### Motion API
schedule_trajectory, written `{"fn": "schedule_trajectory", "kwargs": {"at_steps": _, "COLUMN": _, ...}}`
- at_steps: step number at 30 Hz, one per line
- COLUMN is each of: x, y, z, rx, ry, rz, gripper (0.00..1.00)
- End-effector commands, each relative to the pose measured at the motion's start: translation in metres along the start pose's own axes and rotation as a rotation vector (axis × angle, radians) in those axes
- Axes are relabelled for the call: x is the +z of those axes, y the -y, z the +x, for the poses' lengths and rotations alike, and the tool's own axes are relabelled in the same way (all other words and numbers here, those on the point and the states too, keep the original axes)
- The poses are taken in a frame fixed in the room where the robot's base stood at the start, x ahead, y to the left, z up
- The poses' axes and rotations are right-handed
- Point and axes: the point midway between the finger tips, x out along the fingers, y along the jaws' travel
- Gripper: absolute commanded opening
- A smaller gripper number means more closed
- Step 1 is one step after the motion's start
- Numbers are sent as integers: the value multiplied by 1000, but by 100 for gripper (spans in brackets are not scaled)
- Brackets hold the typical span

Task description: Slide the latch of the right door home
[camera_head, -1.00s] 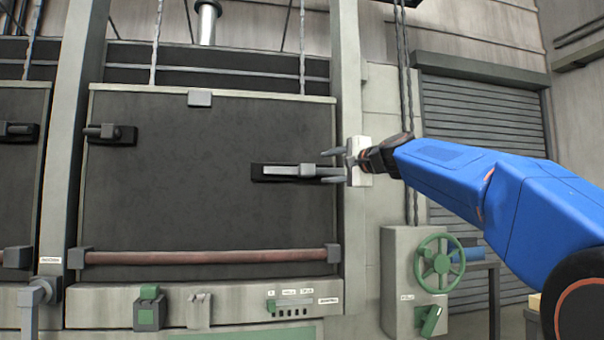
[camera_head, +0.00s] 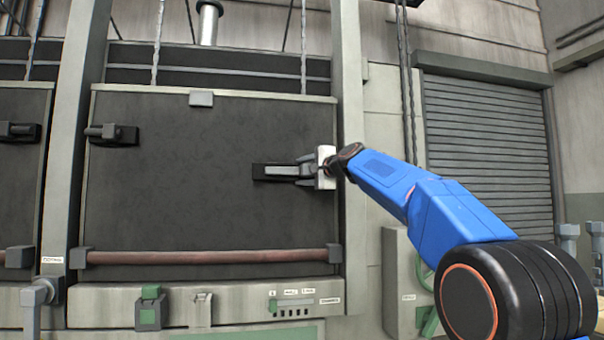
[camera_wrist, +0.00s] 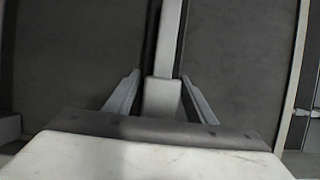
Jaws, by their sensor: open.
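The right door (camera_head: 200,215) is the large dark panel in the middle of the head view. Its latch (camera_head: 276,171), a grey bar on a black plate, lies horizontally near the door's right edge. My gripper (camera_head: 300,171) is open at the latch's right end, its fingers above and below it. In the wrist view, the latch bar (camera_wrist: 169,45) runs up the picture from a grey block (camera_wrist: 162,98). The block sits between the two open fingers of my gripper (camera_wrist: 160,76), with small gaps visible. The latch's right end is partly hidden by my gripper.
A grey post (camera_head: 352,230) stands right of the door. A second latch (camera_head: 110,134) is at the door's upper left. A reddish bar (camera_head: 205,257) crosses the door low down. A control box (camera_head: 400,280) stands right, partly behind my arm.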

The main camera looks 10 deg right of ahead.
Motion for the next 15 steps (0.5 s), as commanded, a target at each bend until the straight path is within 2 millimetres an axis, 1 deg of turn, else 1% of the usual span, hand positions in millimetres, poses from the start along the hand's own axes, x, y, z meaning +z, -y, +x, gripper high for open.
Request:
{"fn": "schedule_trajectory", "kwargs": {"at_steps": 3, "x": 0, "y": 0, "z": 4, "rx": 0, "ry": 0, "rz": -1, "gripper": 50}}
{"fn": "schedule_trajectory", "kwargs": {"at_steps": 11, "x": 0, "y": 0, "z": 5, "rx": 0, "ry": 0, "rz": -1, "gripper": 50}}
{"fn": "schedule_trajectory", "kwargs": {"at_steps": 12, "x": 0, "y": 0, "z": 5, "rx": 0, "ry": 0, "rz": -1, "gripper": 48}}
{"fn": "schedule_trajectory", "kwargs": {"at_steps": 14, "x": 0, "y": 0, "z": 5, "rx": 0, "ry": 0, "rz": -1, "gripper": 33}}
{"fn": "schedule_trajectory", "kwargs": {"at_steps": 15, "x": 0, "y": 0, "z": 5, "rx": 0, "ry": 0, "rz": 0, "gripper": 24}}
